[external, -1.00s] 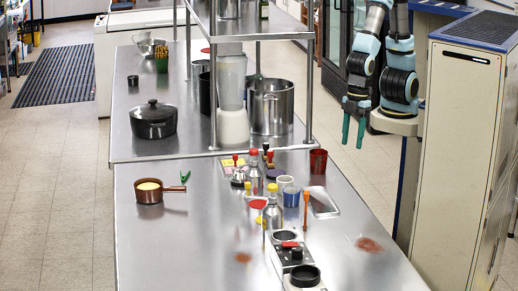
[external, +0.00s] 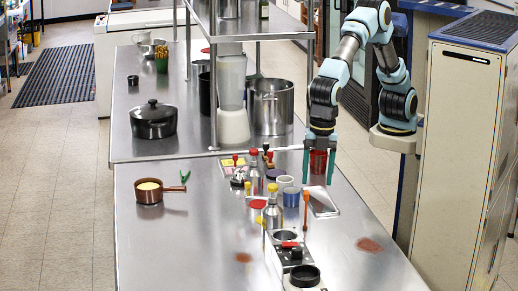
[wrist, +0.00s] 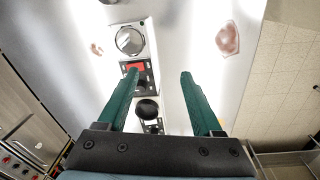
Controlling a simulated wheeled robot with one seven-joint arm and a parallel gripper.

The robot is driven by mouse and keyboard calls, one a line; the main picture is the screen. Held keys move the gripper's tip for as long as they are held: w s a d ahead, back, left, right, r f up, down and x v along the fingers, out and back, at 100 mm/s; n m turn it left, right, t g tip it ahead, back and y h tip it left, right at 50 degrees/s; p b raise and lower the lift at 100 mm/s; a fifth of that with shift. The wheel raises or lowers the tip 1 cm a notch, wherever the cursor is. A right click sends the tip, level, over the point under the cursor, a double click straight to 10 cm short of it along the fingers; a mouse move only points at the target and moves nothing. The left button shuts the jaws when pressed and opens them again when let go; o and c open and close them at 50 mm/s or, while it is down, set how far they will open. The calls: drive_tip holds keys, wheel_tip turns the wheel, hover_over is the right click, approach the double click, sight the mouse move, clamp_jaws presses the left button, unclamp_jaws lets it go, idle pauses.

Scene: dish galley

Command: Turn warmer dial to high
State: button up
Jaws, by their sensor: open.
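The warmer (external: 277,262) is a narrow unit on the steel counter, low in the external view. It has a round metal well, a red switch (external: 290,244) and a black dial-like knob (external: 296,254) on a dark panel. In the wrist view, the red switch (wrist: 133,67) and a dark knob (wrist: 144,82) show by the left finger, which partly covers the panel. The knob's setting is too small to read. My gripper (external: 318,183) points down above the counter, behind and right of the warmer in the external view. Its green fingers (wrist: 159,75) are apart and empty.
A black round piece (external: 305,276) stands at the warmer's near end. Bottles (external: 272,216), an upright orange-handled tool (external: 306,205), a blue cup (external: 291,197) and a red cup (external: 318,160) crowd the counter near my gripper. The counter's right front is clear apart from a reddish stain (external: 370,245).

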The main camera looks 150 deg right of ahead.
sight(298, 249)
drive_tip(key=w+a+f+n+b, duration=0.1)
drive_tip(key=w+f+n+b, duration=0.1)
drive_tip(key=w, duration=0.4)
drive_tip(key=w+a+f+n+b, duration=0.2)
drive_tip(key=w+n, duration=0.1)
drive_tip(key=w, duration=0.4)
drive_tip(key=f+p, duration=0.1)
drive_tip(key=f, duration=0.2)
drive_tip(key=f+p, duration=0.1)
drive_tip(key=f, duration=0.3)
drive_tip(key=f+p, duration=0.1)
drive_tip(key=f, duration=0.2)
drive_tip(key=shift+w+d+f, duration=0.15)
drive_tip(key=shift+d+f, duration=0.1)
drive_tip(key=shift+d, duration=0.05)
clamp_jaws()
